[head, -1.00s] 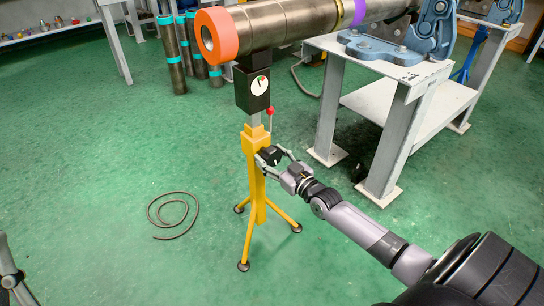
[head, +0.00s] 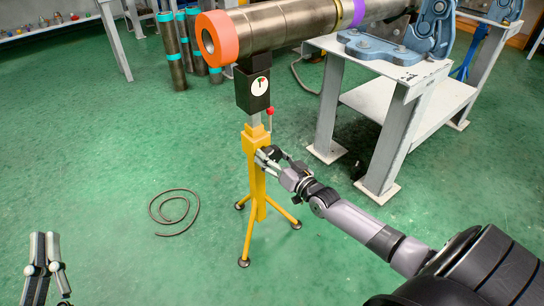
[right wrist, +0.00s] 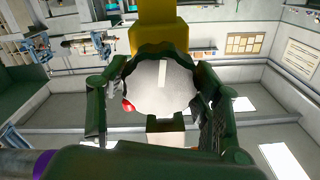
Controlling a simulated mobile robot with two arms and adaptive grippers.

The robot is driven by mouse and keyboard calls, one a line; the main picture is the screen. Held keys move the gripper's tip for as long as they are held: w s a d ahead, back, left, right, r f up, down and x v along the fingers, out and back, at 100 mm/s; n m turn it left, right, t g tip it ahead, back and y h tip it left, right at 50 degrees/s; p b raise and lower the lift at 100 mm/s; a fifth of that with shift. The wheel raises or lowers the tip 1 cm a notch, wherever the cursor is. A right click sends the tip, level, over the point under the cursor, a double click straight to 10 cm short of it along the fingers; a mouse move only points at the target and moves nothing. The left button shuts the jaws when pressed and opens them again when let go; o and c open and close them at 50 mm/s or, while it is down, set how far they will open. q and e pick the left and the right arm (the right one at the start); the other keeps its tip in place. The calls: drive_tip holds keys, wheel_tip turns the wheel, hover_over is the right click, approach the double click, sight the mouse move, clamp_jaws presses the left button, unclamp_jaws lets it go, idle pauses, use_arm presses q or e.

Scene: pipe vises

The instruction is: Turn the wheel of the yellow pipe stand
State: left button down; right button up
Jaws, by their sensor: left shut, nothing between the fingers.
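The yellow pipe stand (head: 257,185) stands upright on three legs in the middle of the head view. Its wheel, on the upper part of the post, is mostly hidden there by my right gripper (head: 268,157). In the right wrist view the wheel (right wrist: 160,90) shows as a grey disc with a dark rim and a pale mark. The fingers of my right gripper (right wrist: 156,105) lie on both sides of the wheel; whether they press on its rim is unclear. My left gripper (head: 45,268) is shut and empty at the lower left, away from the stand.
A large metal pipe (head: 285,28) with an orange end lies over the stand's black head (head: 252,90), which has a round dial. A red knob (head: 270,111) rises beside the post. A white table (head: 390,70) with blue vises stands right. A coiled cable (head: 173,212) lies on open floor.

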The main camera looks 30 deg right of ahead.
drive_tip(key=o, duration=0.3)
drive_tip(key=s, duration=1.2)
drive_tip(key=shift+d, duration=0.45)
idle(1.2)
